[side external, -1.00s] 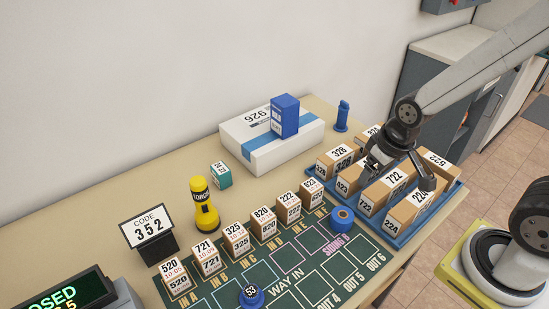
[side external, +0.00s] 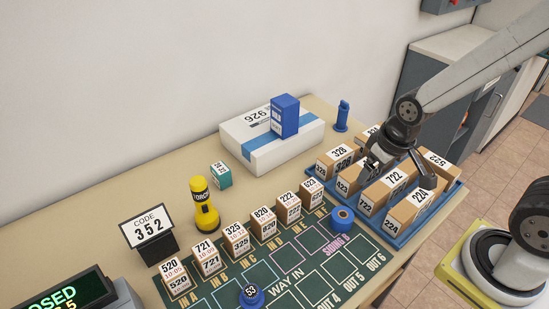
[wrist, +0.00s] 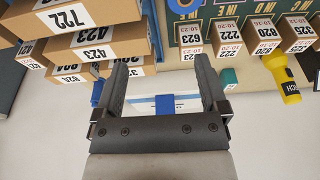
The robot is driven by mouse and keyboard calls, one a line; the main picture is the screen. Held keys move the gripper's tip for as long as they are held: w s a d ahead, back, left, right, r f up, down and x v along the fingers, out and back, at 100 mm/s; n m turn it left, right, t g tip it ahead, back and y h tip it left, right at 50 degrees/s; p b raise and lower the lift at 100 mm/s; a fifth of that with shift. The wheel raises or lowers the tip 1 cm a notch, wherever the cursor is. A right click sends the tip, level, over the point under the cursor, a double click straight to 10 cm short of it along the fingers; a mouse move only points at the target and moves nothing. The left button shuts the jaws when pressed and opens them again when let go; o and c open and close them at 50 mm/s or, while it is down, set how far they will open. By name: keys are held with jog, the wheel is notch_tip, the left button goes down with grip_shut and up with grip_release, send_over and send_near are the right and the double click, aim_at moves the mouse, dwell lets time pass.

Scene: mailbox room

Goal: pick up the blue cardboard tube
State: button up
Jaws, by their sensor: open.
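In the wrist view a blue piece (wrist: 97,93), probably the same thing, shows beside the left finger, partly hidden. A short, wide blue roll (side external: 343,219) with an orange-brown centre sits near SIDING 6; it also shows in the wrist view (wrist: 186,5). My gripper (side external: 400,174) is open and empty above the blue tray of cartons, apart from both blue things. Its fingers (wrist: 165,65) are spread in the wrist view.
A white parcel (side external: 250,150) carries a blue box (side external: 285,117). Several small numbered boxes line the green mat (side external: 290,268). A yellow torch (side external: 204,205) stands left. Bare table lies around the slim cylinder.

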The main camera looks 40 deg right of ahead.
aim_at(344, 108)
jog(key=shift+w+v, duration=0.5)
jog(key=shift+v, duration=1.8)
jog(key=w+d+m+t+y, duration=0.1)
jog(key=w+d+m+y, duration=0.2)
jog(key=w+d+m, duration=0.45)
jog(key=w+d+m+t+y, duration=0.1)
jog(key=w+d+m+y, duration=0.25)
jog(key=w+m, duration=0.7)
jog(key=w+d+m+t, duration=0.35)
jog(key=d+m, duration=0.25)
jog(key=d, duration=0.4)
jog(key=w+d+m+t, duration=0.35)
jog(key=d+m, duration=0.25)
jog(key=d, duration=0.3)
notch_tip(344, 108, down, 13)
jog(key=shift+y, duration=0.25)
jog(key=shift+a+x, duration=0.25)
jog(key=shift+x, duration=3.4)
jog(key=shift+s, duration=0.2)
